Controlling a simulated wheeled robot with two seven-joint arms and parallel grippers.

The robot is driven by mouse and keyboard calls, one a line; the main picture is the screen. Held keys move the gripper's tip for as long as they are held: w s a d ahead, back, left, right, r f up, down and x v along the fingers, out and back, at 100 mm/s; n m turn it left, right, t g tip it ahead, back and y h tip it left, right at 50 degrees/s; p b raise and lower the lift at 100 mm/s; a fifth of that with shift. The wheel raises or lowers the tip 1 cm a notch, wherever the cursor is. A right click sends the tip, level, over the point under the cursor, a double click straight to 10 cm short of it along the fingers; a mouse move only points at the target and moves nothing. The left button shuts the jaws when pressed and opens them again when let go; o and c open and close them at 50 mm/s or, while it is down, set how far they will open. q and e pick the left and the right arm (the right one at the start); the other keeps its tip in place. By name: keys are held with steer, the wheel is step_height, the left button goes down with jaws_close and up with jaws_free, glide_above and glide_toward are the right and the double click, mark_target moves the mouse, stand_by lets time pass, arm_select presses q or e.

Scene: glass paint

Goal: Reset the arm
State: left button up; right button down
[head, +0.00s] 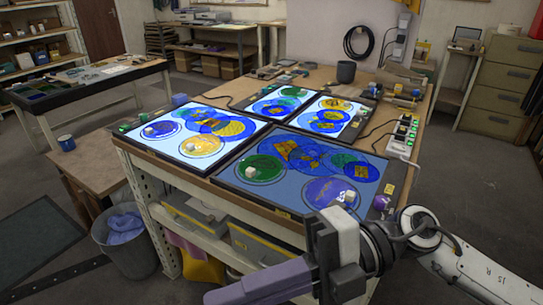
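My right arm (450,255) comes in from the right edge at the front of the view. Its gripper (238,292) points left, with long purple-grey fingers, in front of the worktable's near edge. The gripper is apart from the panels on the table and nothing is visibly held in it. The gap between its fingers cannot be made out from this angle. My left arm and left gripper are not in view.
A wooden worktable (310,85) holds bright light panels (195,140) and a dimmer near panel (300,172) with coloured circles and small pale cubes. A power strip (403,135) lies at right. A bin (125,240) stands at left; the floor at far left is mostly clear.

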steer(key=w+d+r+m+t+y, duration=0.15)
steer(key=w+m+t+y, duration=0.35)
steer(key=w+m+t, duration=0.65)
steer(key=w+d+f+m+t+h, duration=0.35)
steer(key=f+m+t+h, duration=0.2)
steer(key=f+m, duration=0.25)
steer(key=w+d+f+m+t+h, duration=0.2)
steer(key=d+f+m+t+h, duration=0.35)
steer(key=f+m, duration=0.2)
steer(key=s+d+f+m+g+h, duration=0.2)
steer(key=s+d+f+m+h, duration=0.1)
steer(key=f, duration=0.5)
steer(key=s+d+f+m+g+h, duration=0.2)
steer(key=s+d+f+h, duration=0.15)
steer(key=f, duration=0.45)
steer(key=s+d+f+m+g, duration=0.1)
steer(key=s+d+f+g, duration=0.1)
steer(key=s+f, duration=0.4)
steer(key=s+d+f+m+g+h, duration=0.1)
steer(key=s+f+g, duration=0.1)
steer(key=s+f, duration=0.3)
steer(key=shift+s+d+f+m, duration=0.3)
steer(key=shift+s+d+f, duration=0.05)
steer(key=shift+d+f, duration=0.1)
steer(key=shift+h, duration=0.25)
